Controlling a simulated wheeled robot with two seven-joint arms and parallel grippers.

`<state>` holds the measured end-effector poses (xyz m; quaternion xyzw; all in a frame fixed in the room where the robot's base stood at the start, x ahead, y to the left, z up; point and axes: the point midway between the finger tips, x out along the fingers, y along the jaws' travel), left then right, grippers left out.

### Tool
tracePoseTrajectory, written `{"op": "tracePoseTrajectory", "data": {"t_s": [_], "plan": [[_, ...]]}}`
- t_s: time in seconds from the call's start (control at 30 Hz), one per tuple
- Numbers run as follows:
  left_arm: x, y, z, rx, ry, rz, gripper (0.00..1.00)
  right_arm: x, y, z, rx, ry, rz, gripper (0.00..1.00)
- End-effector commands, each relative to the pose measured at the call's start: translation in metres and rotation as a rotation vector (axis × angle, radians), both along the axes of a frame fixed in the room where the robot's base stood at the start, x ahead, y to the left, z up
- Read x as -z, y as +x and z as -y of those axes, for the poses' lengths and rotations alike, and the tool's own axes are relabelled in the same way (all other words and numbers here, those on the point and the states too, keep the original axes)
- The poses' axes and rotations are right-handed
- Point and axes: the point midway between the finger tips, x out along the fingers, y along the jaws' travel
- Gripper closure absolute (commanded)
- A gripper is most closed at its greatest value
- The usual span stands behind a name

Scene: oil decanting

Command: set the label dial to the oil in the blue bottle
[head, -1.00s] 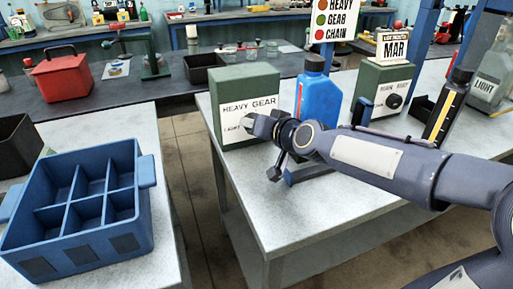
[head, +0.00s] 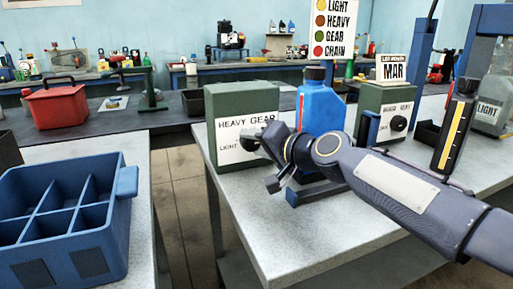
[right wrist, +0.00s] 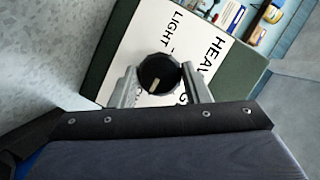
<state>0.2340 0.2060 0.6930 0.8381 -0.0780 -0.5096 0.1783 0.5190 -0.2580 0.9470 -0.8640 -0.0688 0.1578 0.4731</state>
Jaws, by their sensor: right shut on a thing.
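The label dial is a dark round knob (right wrist: 160,73) with a pale pointer mark, on the white face of a green box (head: 216,158). The face reads HEAVY, GEAR and LIGHT; the rest is hidden by my gripper. My right gripper (head: 256,143) is at that face; in the right wrist view its fingers (right wrist: 160,86) are shut on the knob from both sides. The pale mark points down and slightly left there. The blue bottle (head: 322,108), with a dark cap and a thin red strip at its left side, stands upright behind my right wrist. My left gripper is out of view.
A sign (head: 332,28) lists LIGHT yellow, HEAVY brown, GEAR green, CHAIN red. A second green box (head: 372,98) with a dial stands right of the bottle, under a MAR card (head: 393,69). A blue divided crate (head: 112,245) is at left, across a floor gap.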

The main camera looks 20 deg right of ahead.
Motion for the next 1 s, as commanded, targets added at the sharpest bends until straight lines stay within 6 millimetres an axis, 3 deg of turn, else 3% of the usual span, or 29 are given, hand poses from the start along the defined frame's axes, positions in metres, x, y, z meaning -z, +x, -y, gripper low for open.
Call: {"op": "tracePoseTrajectory", "data": {"t_s": [0.27, 0.3, 0.43, 0.77, 1.0], "plan": [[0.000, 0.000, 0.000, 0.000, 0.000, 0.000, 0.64, 0.000, 0.000, 0.000, 0.000, 0.003, -0.002, 0.80], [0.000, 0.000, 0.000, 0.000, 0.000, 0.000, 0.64, 0.000, 0.000, 0.000, 0.001, 0.003, -0.002, 0.53], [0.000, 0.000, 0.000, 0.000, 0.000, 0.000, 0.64, 0.000, 0.000, 0.000, 0.001, 0.002, -0.002, 0.36], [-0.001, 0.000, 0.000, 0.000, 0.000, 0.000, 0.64, -0.001, -0.003, 0.001, 0.001, 0.002, 0.000, 0.35], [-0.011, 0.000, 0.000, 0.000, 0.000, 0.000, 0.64, -0.011, -0.036, 0.011, 0.003, 0.003, 0.003, 0.35]]}}
